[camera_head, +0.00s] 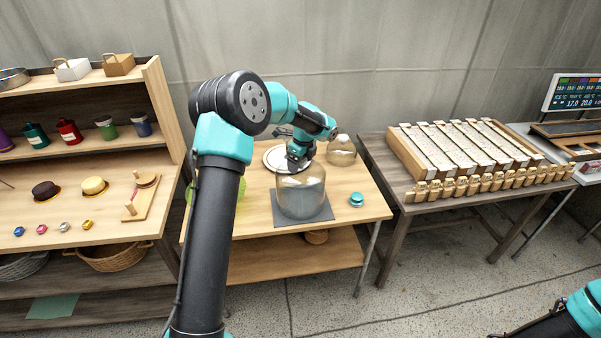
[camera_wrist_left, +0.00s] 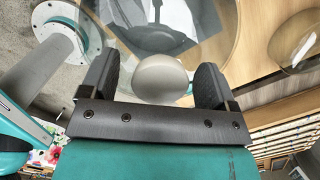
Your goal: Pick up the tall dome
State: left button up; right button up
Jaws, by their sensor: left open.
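The tall dome (camera_head: 302,197) is clear glass and stands upright on a dark grey mat on the middle table. My left gripper (camera_head: 299,160) is over its top in the head view. In the left wrist view the open fingers of my left gripper (camera_wrist_left: 163,85) are on either side of the dome's pale round knob (camera_wrist_left: 163,76). Gaps show between the knob and both fingers. The clear dome wall (camera_wrist_left: 115,22) spreads beyond the knob. My right gripper's fingers are out of view; only part of that arm shows at the lower right.
A shorter glass dome (camera_head: 341,153) stands behind to the right, and a white plate (camera_head: 272,158) lies behind the gripper. A small teal object (camera_head: 356,199) sits right of the mat (camera_head: 285,218). Shelves with hats and bottles are on the left; a tray table (camera_head: 415,160) is on the right.

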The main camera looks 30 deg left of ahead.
pick_arm(q)
jog(key=c, duration=1.2)
jog(key=shift+o, duration=0.2)
jog(key=shift+r, duration=0.15)
jog(key=shift+r, duration=1.4)
jog(key=shift+s+d+r, duration=0.1)
jog(key=shift+s+r, duration=0.05)
jog(key=shift+r, duration=0.2)
jog(key=s+d+r, duration=0.1)
jog(key=s+d, duration=0.7)
jog(key=s, duration=0.5)
jog(key=shift+s+r, duration=0.15)
jog(key=shift+s, duration=0.05)
jog(key=shift+d, duration=0.1)
